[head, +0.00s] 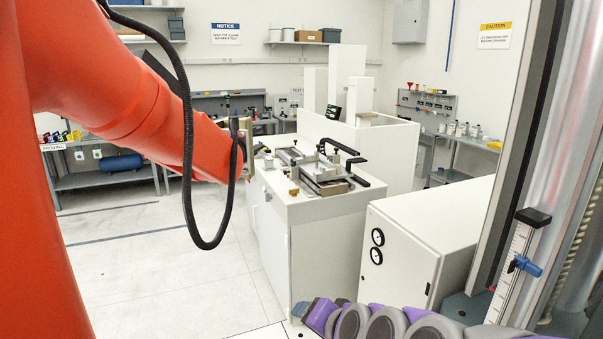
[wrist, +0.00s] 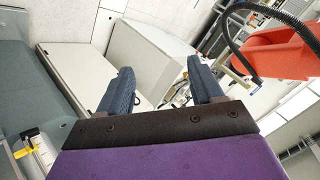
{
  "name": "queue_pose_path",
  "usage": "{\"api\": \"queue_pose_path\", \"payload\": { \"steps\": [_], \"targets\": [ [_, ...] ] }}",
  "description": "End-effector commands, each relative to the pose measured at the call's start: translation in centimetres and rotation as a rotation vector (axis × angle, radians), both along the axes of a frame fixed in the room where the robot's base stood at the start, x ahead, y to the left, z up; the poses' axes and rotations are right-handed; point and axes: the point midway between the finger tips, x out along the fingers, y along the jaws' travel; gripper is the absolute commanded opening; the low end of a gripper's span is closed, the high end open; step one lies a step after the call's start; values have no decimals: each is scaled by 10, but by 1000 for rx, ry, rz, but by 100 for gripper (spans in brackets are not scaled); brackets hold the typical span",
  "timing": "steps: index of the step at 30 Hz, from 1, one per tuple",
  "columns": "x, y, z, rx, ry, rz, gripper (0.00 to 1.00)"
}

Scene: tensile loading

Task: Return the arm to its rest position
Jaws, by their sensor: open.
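My gripper (wrist: 160,68) is open in the wrist view, with two blue-grey fingers standing apart on a dark bar above a purple body. Nothing is between the fingers.
A white cabinet with two round gauges (head: 420,245) stands at centre right. The workbench (head: 320,210) holds a metal fixture (head: 322,172). A metal column and a white scale with a blue slider (head: 515,265) rise at the right. The left floor (head: 150,270) is clear.

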Motion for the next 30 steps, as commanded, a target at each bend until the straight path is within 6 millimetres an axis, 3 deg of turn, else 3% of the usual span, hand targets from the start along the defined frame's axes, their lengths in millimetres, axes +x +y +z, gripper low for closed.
{"api": "queue_pose_path", "payload": {
  "steps": [5,9,15,18,22,30],
  "targets": [
    [-77,-14,-37,-204,203,201,66],
    [-145,-41,-61,-354,394,330,66],
    [-235,-87,-75,-501,665,450,66],
    [-264,-102,-75,-538,760,479,66],
    [-285,-112,-74,-557,826,497,66],
    [-288,-114,-74,-560,838,501,66]
  ]
}}
